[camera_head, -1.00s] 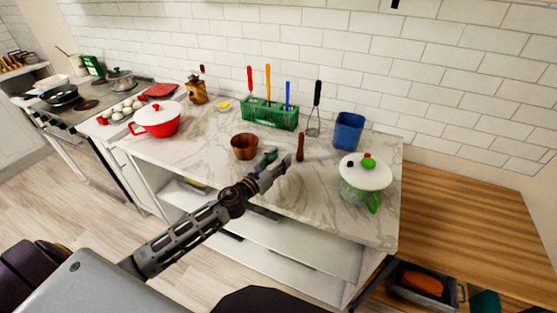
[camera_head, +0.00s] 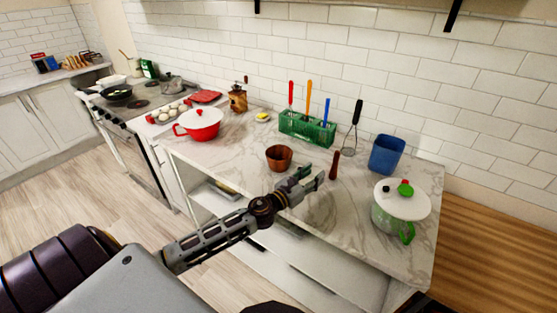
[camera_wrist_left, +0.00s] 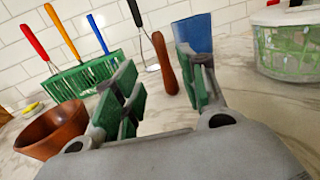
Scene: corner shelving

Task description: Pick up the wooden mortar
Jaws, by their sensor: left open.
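The wooden mortar (camera_head: 279,159) is a reddish-brown bowl standing upright on the marble counter. In the left wrist view the mortar (camera_wrist_left: 48,132) is at the left, outside the fingers. The dark wooden pestle (camera_head: 335,164) stands upright to its right. In the left wrist view the pestle (camera_wrist_left: 165,62) shows between the two fingers, beyond them. My left gripper (camera_head: 307,180) is open and empty, near the counter's front edge, in front of and to the right of the mortar. In the wrist view the left gripper (camera_wrist_left: 158,75) shows green finger pads. My right gripper is not in view.
A green rack (camera_head: 307,129) with several coloured utensils stands behind the mortar. A whisk (camera_head: 354,128), a blue cup (camera_head: 387,154) and a green-and-white lidded pot (camera_head: 400,208) are to the right. A red pot (camera_head: 198,125) is left. Bare marble (camera_head: 232,148) lies left of the mortar.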

